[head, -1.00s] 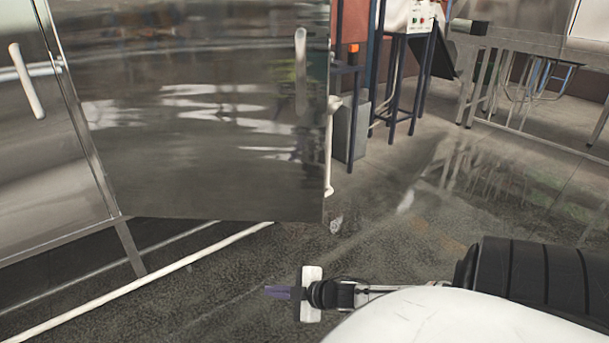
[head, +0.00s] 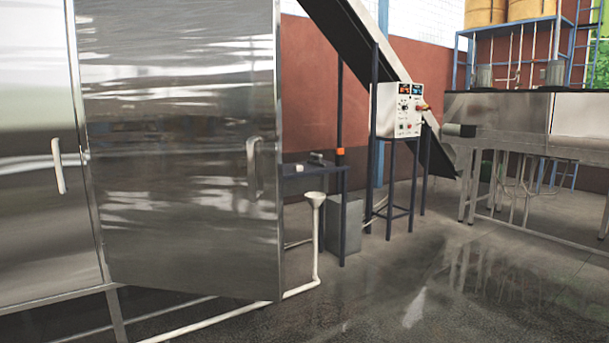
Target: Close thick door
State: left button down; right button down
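A large shiny steel door (head: 180,215) fills the left middle of the head view. It has a vertical handle (head: 252,168) near its right edge. The door's lower edge hangs below the cabinet's bottom frame and slants, so it appears to stand out at an angle from the cabinet. How wide the gap is cannot be told, as the door hides the opening. Left of it is another steel panel (head: 35,220) with its own pale handle (head: 58,166). Neither of my grippers shows.
A white pipe with a funnel top (head: 315,200) stands just right of the door's edge. Behind it are a grey block (head: 344,225), a control box on a stand (head: 400,110) and a conveyor (head: 350,45). The floor at right front is clear.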

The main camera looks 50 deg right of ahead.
aim_at(181, 99)
jog(key=z, duration=0.9)
jog(key=i, duration=0.45)
jog(key=z, duration=1.15)
jog(key=i, duration=1.2)
jog(key=z, duration=0.25)
